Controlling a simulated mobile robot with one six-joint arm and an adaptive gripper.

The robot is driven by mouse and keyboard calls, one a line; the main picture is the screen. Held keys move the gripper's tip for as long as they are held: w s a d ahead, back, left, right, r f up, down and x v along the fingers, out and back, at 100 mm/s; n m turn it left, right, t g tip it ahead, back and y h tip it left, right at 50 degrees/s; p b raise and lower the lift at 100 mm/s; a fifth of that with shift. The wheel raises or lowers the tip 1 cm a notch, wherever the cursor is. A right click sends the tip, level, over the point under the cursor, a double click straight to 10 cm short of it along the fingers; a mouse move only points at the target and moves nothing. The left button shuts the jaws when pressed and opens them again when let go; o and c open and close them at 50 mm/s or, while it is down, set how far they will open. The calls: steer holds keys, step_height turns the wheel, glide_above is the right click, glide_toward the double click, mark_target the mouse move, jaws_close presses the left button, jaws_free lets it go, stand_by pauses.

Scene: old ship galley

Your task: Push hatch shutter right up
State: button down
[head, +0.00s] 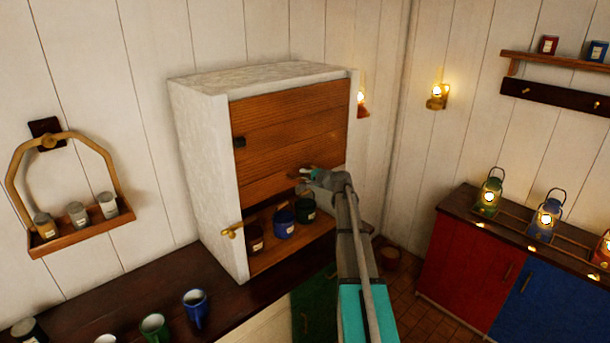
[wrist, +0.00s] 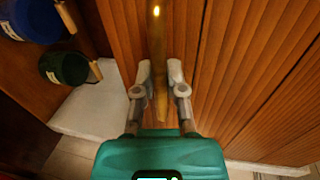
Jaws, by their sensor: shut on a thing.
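The hatch shutter (head: 290,130) is a panel of brown wooden planks in the front of a whitish box cabinet (head: 205,170). It covers the upper part of the opening, and the lower part is open. In the wrist view the planks of the shutter (wrist: 225,80) fill the middle and right. My gripper (head: 306,180) is at the shutter's lower right area. In the wrist view my gripper (wrist: 157,82) has its fingers on both sides of a narrow brass handle (wrist: 158,50) and is shut on it. My gripper and arm hide part of the shutter's lower edge.
Several labelled mugs, one blue (head: 283,222), stand inside the opening. A brass latch (head: 232,230) sticks out at the cabinet's lower left. Mugs (head: 195,308) stand on the dark counter (head: 80,295). A red and blue cupboard (head: 470,265) with lanterns is at right.

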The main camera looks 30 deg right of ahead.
steer(key=shift+w+d+r, duration=0.15)
steer(key=shift+w+r, duration=0.05)
steer(key=c, duration=1.2)
jaws_free()
steer(key=o, duration=0.5)
steer(key=shift+s, duration=0.1)
steer(key=shift+f, duration=0.15)
step_height(320, 180, down, 30)
steer(key=b, duration=3)
steer(key=shift+s, duration=0.2)
steer(key=shift+p+v, duration=1.5)
steer(key=shift+v, duration=6.35)
